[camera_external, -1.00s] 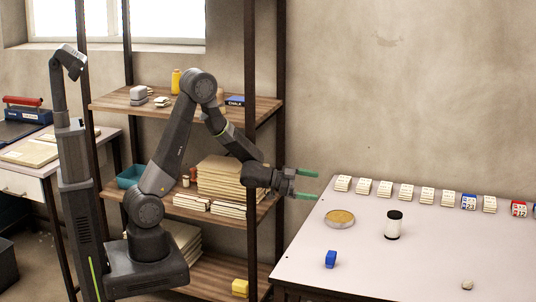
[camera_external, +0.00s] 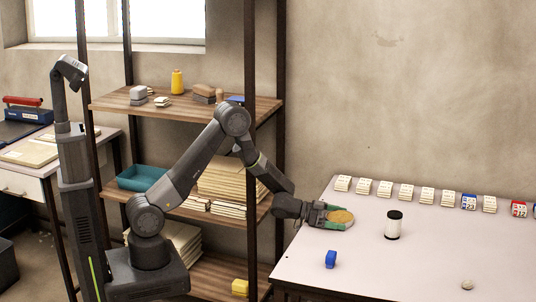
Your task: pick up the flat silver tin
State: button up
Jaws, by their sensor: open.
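A flat round tin (camera_external: 340,218) with a gold-coloured top and a pale rim lies on the table near its left edge. I take it for the tin of the task, though its top does not look silver. My gripper (camera_external: 335,219) reaches in from the left at table height. Its green fingers are open, one on the far side of the tin and one on the near side. Whether the fingers touch the rim is too small to tell.
A white jar with a black lid (camera_external: 394,225) stands right of the tin. A small stone (camera_external: 467,285) is at the front right. Several small blocks (camera_external: 428,195) line the table's back edge. The table's (camera_external: 420,270) middle front is clear.

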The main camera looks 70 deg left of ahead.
jog(key=shift+w+d, duration=0.2)
jog(key=shift+w, duration=0.1)
jog(key=shift+c, duration=0.4)
jog(key=c, duration=0.7)
jog(key=shift+c, duration=0.3)
